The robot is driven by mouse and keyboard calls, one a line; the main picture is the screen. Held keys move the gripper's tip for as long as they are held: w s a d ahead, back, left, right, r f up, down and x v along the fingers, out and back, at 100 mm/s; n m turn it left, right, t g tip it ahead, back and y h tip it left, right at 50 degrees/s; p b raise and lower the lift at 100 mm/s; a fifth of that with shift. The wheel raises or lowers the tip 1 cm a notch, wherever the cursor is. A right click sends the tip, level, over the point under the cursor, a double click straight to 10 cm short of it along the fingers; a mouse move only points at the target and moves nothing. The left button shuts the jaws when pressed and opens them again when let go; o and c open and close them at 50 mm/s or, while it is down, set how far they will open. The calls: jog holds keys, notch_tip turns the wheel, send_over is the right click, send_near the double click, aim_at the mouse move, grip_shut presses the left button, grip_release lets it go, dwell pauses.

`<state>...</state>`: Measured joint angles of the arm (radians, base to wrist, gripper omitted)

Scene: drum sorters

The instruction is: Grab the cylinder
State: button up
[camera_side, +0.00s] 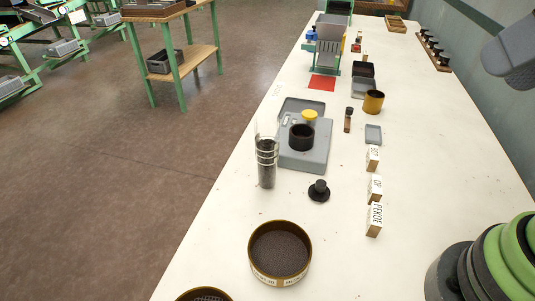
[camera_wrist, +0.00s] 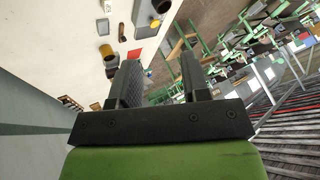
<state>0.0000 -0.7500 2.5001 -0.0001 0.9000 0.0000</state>
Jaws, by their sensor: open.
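A tall clear glass cylinder (camera_side: 267,165) with dark grains in its lower part stands upright on the white bench in the side view, just left of a grey scale-like device (camera_side: 312,150). A black cup (camera_side: 301,137) sits on that device. In the wrist view my gripper (camera_wrist: 161,75) shows with its two dark fingers apart and nothing between them. It points over the bench edge, with bench at left and floor at right beyond. My fingertips are not in the side view. I cannot clearly pick out the glass cylinder in the wrist view.
A round brown-rimmed pan of dark grains (camera_side: 280,252) is at the bench's near part. A black knobbed piece (camera_side: 319,190), labelled blocks (camera_side: 374,189) and a yellow-brown cup (camera_side: 373,102) stand to the right. A green-framed machine (camera_side: 327,48) is further back.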

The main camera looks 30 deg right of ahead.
jog(key=o, duration=0.6)
